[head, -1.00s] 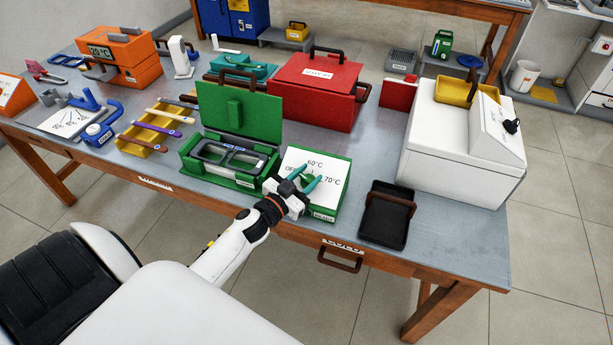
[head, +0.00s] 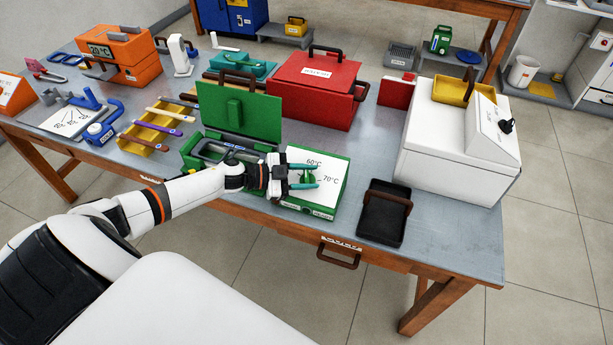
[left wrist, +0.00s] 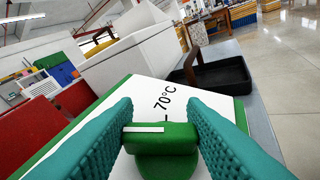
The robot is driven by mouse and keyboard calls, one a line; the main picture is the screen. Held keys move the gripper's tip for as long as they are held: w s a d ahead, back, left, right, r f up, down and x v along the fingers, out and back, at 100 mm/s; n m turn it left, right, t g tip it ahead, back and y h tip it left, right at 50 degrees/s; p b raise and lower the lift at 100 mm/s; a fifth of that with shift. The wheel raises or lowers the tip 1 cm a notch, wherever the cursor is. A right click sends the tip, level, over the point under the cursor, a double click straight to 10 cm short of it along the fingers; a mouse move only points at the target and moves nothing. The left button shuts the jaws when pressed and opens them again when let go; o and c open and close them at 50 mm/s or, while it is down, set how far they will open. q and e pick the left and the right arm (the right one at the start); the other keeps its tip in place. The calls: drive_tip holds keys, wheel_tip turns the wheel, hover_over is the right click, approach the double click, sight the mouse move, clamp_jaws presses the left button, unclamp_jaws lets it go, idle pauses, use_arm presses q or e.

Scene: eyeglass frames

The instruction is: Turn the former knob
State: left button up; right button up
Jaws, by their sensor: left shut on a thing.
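The green former (head: 240,112) has its lid standing open, with an eyeglass frame partly hidden behind my left arm in its tray. To its right is the white dial panel (head: 326,167) marked 60°C and 70°C. The green knob (head: 306,177) sits on this panel. In the left wrist view the knob (left wrist: 160,140) is between the two teal fingers, and its white mark lies across the grip near the 70°C label. My left gripper (head: 303,177) is shut on the knob, reaching in from the left. My right gripper is not in view.
A black tray with a brown handle (head: 380,222) stands right of the panel. A white machine (head: 450,155) is at the right and a red box (head: 312,100) behind. A yellow tray (head: 140,146) with several temple pieces lies to the left.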

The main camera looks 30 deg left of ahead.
use_arm(q)
drive_tip(key=m+g+h+b, duration=0.1)
drive_tip(key=m+g, duration=0.2)
drive_tip(key=shift+w, duration=0.1)
drive_tip(key=shift+d+m+g+b, duration=0.1)
drive_tip(key=shift+m+g+b, duration=0.35)
drive_tip(key=shift+m+g, duration=0.3)
drive_tip(key=o, duration=1)
drive_tip(key=shift+d, duration=0.1)
